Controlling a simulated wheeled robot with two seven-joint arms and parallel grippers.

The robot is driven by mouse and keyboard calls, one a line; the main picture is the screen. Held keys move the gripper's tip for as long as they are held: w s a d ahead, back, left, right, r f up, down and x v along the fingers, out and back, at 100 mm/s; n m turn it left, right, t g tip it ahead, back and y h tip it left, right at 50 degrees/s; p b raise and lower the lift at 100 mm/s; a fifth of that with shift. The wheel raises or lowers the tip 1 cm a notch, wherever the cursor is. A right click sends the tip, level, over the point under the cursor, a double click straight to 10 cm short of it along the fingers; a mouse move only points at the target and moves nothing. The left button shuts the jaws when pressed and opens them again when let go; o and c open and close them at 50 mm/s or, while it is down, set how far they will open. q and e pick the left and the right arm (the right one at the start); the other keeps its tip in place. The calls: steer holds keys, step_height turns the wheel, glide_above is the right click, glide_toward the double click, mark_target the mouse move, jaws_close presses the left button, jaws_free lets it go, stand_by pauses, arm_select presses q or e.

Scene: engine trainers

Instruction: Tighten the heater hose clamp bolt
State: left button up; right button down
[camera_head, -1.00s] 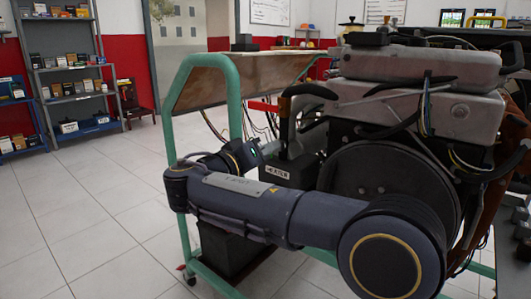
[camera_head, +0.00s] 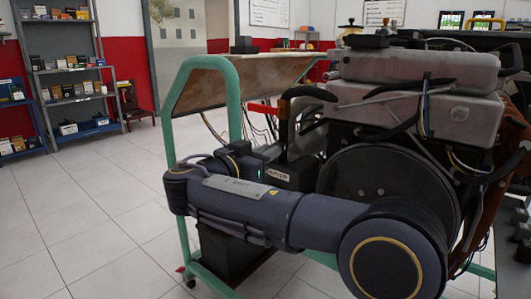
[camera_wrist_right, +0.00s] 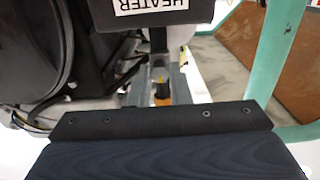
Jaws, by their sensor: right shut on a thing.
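My right arm crosses the front of the engine in the head view; its gripper body (camera_head: 258,168) faces the black box with the HEATER label (camera_head: 278,176). In the right wrist view the gripper (camera_wrist_right: 164,88) has its two grey fingers close around a small orange and black piece (camera_wrist_right: 162,97) with a yellow tip; I cannot tell whether this is the clamp bolt. The HEATER label (camera_wrist_right: 153,5) is at the top there. A thick black hose (camera_head: 285,112) rises above the box, with a red bar (camera_head: 264,108) beside it. My left gripper is out of view.
The engine (camera_head: 420,90) stands in a green tube frame (camera_head: 233,105) with a brown panel (camera_head: 205,88) on the left. A frame post (camera_wrist_right: 281,50) is near the gripper in the wrist view. Shelves (camera_head: 72,88) stand far left; the floor between is clear.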

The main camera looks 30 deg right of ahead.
steer(key=shift+f, duration=0.1)
stand_by(0.4)
steer(key=c, duration=1.3)
jaws_free()
steer(key=shift+c, duration=0.2)
steer(key=p+v, duration=0.2)
steer(key=v, duration=0.6)
steer(key=shift+d, duration=0.15)
